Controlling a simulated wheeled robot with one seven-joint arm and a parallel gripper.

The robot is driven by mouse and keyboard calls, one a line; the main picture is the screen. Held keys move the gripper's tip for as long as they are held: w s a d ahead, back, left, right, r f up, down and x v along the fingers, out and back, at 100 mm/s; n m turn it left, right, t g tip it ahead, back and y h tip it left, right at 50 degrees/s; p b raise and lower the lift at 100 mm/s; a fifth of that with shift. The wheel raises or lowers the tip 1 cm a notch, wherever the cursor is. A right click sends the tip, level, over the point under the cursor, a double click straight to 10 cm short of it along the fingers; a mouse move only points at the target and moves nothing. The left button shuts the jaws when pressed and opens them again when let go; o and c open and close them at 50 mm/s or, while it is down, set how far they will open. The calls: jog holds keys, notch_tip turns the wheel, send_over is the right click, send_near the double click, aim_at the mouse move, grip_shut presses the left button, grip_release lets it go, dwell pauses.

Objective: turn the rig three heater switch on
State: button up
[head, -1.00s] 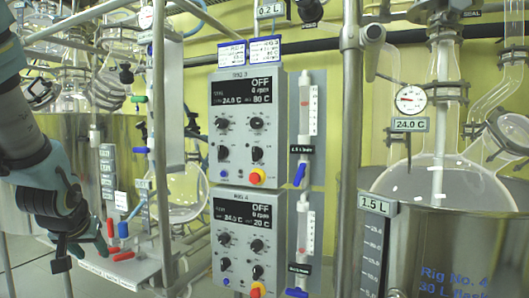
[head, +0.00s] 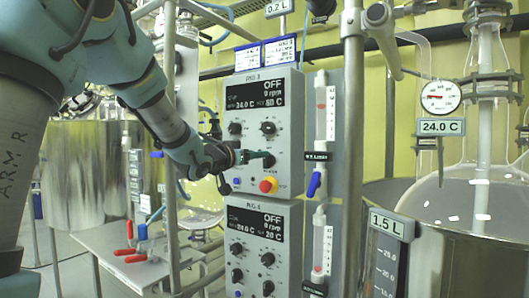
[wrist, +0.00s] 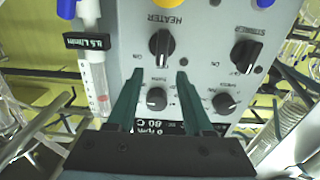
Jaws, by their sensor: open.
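The rig three control box (head: 242,178) is the upper of two grey boxes in the head view; its display (head: 262,92) reads OFF. The heater switch (wrist: 162,44) is a black knob under the HEATER lettering in the wrist view, its grip bar roughly upright in the picture. My gripper (head: 254,156) is at the front of this box, by its lower right knob, and partly hides that area. In the wrist view my gripper (wrist: 160,74) is open and empty, its dark green fingertips just short of the heater switch, one to each side of its line.
A stirrer knob (wrist: 245,56) sits beside the heater switch. A red and yellow button (head: 268,185) lies below it in the head view. A flow meter (head: 325,120) and metal post (head: 350,150) stand to the right. The rig four box (head: 262,245) is below.

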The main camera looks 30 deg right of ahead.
aim_at(267, 160)
jog(key=x, duration=0.4)
jog(key=shift+w+d+p, duration=0.25)
jog(key=shift+d+p, duration=0.05)
jog(key=shift+p, duration=0.1)
jog(key=c, duration=0.7)
jog(key=shift+f, duration=0.1)
grip_shut()
jog(key=shift+f, duration=0.1)
